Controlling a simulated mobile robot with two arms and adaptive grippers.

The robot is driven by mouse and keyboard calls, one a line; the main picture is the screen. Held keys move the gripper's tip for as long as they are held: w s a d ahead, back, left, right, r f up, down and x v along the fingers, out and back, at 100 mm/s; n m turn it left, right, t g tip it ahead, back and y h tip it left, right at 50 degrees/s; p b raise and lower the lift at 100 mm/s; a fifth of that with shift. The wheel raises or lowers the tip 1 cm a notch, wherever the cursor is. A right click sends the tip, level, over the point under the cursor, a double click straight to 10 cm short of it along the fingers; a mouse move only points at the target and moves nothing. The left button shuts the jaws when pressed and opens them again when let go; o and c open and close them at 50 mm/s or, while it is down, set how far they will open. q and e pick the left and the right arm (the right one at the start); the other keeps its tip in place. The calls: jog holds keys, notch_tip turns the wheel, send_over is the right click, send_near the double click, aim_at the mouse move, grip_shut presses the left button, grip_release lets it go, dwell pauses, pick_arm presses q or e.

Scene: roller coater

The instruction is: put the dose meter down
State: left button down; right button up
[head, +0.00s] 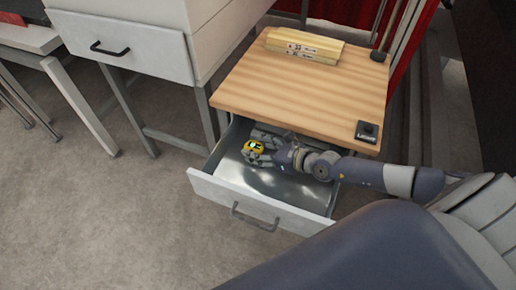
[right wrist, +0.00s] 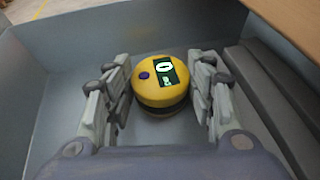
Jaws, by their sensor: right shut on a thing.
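The dose meter (head: 254,147) is a small round yellow device with a dark band and a lit display. My right gripper (head: 262,154) is inside the open drawer (head: 215,178), at its left part, with its fingers around the meter. In the right wrist view the dose meter (right wrist: 160,82) sits between the two fingers of the right gripper (right wrist: 163,90), its display facing up. The gripper is shut on it. The drawer floor shows close beneath the meter; I cannot tell whether they touch. My left gripper is not in view.
The wooden tabletop (head: 300,85) overhangs the drawer's back. On it lie a pale yellow stack (head: 305,46) and a small black device (head: 367,131). Grey bars (right wrist: 275,105) lie along the drawer's right side in the right wrist view. The drawer's middle floor is bare.

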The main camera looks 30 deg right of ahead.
jog(key=shift+f, duration=0.2)
jog(key=o, duration=0.9)
jog(key=shift+o, duration=0.2)
jog(key=shift+r, duration=0.1)
jog(key=shift+r, duration=0.2)
jog(key=p+v, duration=0.1)
jog(key=v, duration=1.1)
jog(key=shift+f, duration=0.1)
